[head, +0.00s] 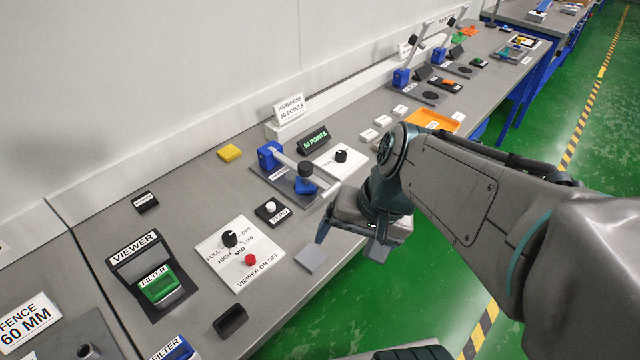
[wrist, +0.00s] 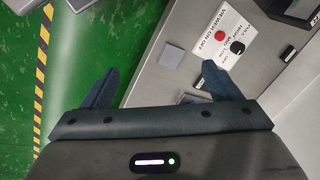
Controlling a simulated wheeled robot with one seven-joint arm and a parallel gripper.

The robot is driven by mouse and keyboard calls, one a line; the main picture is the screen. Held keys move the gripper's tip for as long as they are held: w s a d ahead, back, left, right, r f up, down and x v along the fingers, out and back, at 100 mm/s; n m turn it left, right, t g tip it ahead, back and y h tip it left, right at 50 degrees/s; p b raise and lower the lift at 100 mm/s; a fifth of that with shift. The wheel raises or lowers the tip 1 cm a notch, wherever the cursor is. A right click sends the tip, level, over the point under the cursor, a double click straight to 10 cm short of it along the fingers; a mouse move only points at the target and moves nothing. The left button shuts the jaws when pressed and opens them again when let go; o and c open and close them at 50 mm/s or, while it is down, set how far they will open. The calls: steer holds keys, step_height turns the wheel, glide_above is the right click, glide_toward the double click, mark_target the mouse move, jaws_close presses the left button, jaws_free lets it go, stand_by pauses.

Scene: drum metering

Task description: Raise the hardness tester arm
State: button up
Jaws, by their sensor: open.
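The hardness tester (head: 268,155) stands on a grey base plate near the front of the bench in the head view. Its blue post carries a light grey arm (head: 286,160) that slopes down to the right, with a black knob (head: 306,168) above a blue block (head: 305,186). The arm looks lowered; whether it touches the block I cannot tell. My gripper (head: 350,238) is open and empty, to the right of and nearer than the tester, by the bench's front edge. In the wrist view its two fingers (wrist: 160,85) are spread apart, and the tester arm is not clearly seen.
A grey square pad (head: 311,260) lies at the bench edge.

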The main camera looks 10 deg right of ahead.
mark_target(325, 185)
steer(key=w+a+f+m+y+b, duration=0.3)
steer(key=f+m+y+b, duration=0.3)
steer(key=f, duration=0.3)
steer(key=w+d+f+m+t+y+b, duration=0.1)
steer(key=w+f+m+t+b, duration=0.1)
steer(key=w+m+b, duration=0.1)
steer(key=w+d+f+m+t+y+b, duration=0.1)
steer(key=w+d+f+m+t+b, duration=0.1)
steer(key=w+m+t+b, duration=0.1)
steer(key=w+d+f+m+t+y+b, duration=0.1)
steer(key=w+d+f+m+t+b, duration=0.1)
steer(key=w+m, duration=0.3)
steer(key=shift+w+d+m+y+b, duration=0.2)
steer(key=shift+m+y+b, duration=0.2)
steer(key=shift+m+b, duration=0.45)
steer(key=w+d+m+t+b, duration=0.1)
steer(key=d+m+t, duration=0.1)
steer(key=w+d+f+m+t+h+b, duration=0.1)
steer(key=d+m, duration=0.1)
steer(key=w+d+f+m+t+b, duration=0.1)
steer(key=w+d+m+t, duration=0.1)
steer(key=d, duration=0.1)
steer(key=shift+f+t+h, duration=0.2)
steer(key=shift+t+h, duration=0.1)
steer(key=shift+h, duration=0.1)
steer(key=shift+w, duration=0.15)
steer(key=x, duration=1.3)
steer(key=shift+w+a, duration=0.1)
steer(key=shift+w, duration=0.1)
